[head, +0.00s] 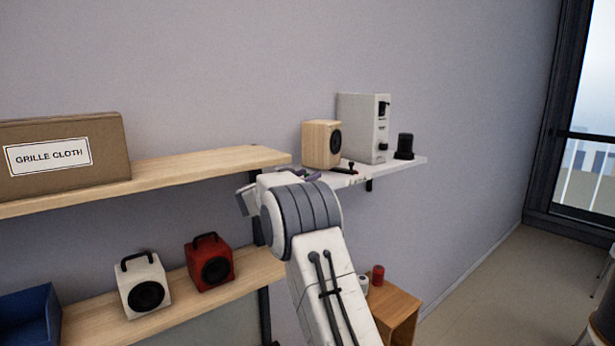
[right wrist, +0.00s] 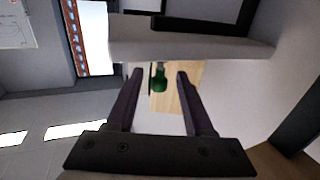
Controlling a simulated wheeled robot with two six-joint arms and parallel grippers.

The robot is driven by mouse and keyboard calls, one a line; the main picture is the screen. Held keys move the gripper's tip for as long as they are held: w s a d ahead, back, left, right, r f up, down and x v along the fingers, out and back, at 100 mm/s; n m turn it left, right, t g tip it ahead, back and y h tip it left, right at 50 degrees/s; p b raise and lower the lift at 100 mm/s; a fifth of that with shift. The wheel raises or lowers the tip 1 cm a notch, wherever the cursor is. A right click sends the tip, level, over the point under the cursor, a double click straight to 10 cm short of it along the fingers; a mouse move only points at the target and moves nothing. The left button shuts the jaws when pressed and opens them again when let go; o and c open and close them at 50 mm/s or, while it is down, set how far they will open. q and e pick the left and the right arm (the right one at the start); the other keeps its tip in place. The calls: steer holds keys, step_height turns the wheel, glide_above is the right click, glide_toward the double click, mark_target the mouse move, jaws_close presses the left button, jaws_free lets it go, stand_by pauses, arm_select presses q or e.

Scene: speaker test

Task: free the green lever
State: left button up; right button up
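A green lever (right wrist: 159,82) shows in the right wrist view, in the gap between my right gripper's two fingers, in front of the pale wooden speaker (right wrist: 187,88). My right gripper (head: 309,174) is open, its dark fingers apart on either side of the lever. I cannot tell whether either finger touches it. In the head view the gripper is at the left end of the white shelf (head: 398,165), below the wooden speaker (head: 316,145); the green lever is not clearly visible there. A black lever (head: 350,168) stands on that shelf to the right. My left gripper is not in view.
A tall white unit (head: 362,127) and a black cylinder (head: 404,146) stand farther along the white shelf. At left, a wooden shelf (head: 205,165) holds a grille cloth box (head: 95,178). White (head: 134,272) and red (head: 203,250) speakers sit below. Floor at right is partly clear.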

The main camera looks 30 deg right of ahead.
steer(key=shift+s+a+f, duration=0.1)
steer(key=shift+a, duration=0.1)
steer(key=b+v, duration=0.6)
steer(key=v, duration=0.4)
